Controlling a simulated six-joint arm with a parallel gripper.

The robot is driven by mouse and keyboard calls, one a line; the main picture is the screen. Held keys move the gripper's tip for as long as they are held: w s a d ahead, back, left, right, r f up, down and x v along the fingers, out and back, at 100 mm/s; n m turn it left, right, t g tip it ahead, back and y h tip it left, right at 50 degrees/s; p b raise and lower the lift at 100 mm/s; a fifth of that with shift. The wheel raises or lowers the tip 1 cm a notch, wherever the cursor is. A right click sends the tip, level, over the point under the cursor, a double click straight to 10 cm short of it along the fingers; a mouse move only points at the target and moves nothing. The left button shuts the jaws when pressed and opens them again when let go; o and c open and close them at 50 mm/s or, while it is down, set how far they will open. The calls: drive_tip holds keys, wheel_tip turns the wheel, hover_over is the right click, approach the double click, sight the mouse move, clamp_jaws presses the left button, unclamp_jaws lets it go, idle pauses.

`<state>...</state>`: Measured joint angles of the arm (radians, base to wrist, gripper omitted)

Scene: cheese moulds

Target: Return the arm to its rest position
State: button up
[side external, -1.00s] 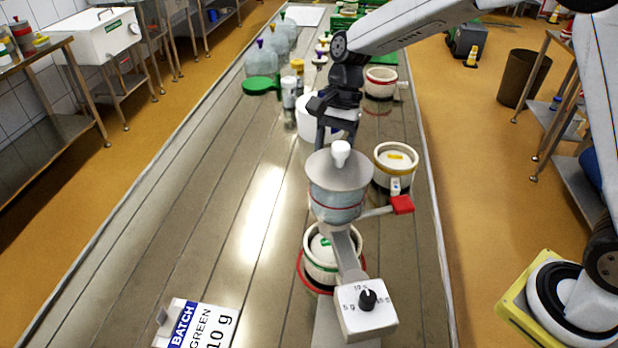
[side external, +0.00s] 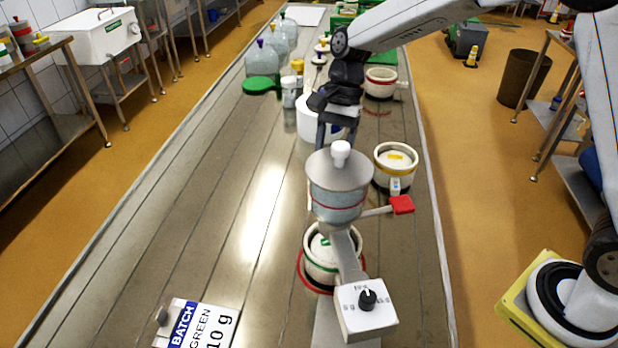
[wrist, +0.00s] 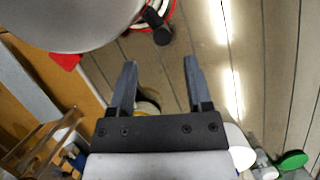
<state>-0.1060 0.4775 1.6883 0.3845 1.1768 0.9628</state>
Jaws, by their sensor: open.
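My gripper (side external: 337,132) is above the table, just behind the dispenser's hopper (side external: 339,189) in the side view. In the wrist view my gripper (wrist: 158,68) shows two dark fingers well apart with nothing between them. The grey hopper lid (wrist: 70,18) fills the top left of the wrist view, close to the fingers but apart from them. In the side view the hopper partly hides the fingertips.
A mould with a green mark (side external: 334,254) stands under the dispenser. A yellow-marked mould (side external: 396,164) stands right of the hopper, and a red-banded mould (side external: 380,84) farther back. A white container (side external: 308,121) is behind my gripper.

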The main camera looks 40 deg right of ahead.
drive_tip(key=shift+x, duration=3.15)
drive_tip(key=shift+r, duration=0.15)
drive_tip(key=v, duration=0.7)
drive_tip(key=x, duration=0.7)
drive_tip(key=shift+a, duration=0.25)
drive_tip(key=shift+w+a+n, duration=0.25)
drive_tip(key=shift+a+n, duration=0.25)
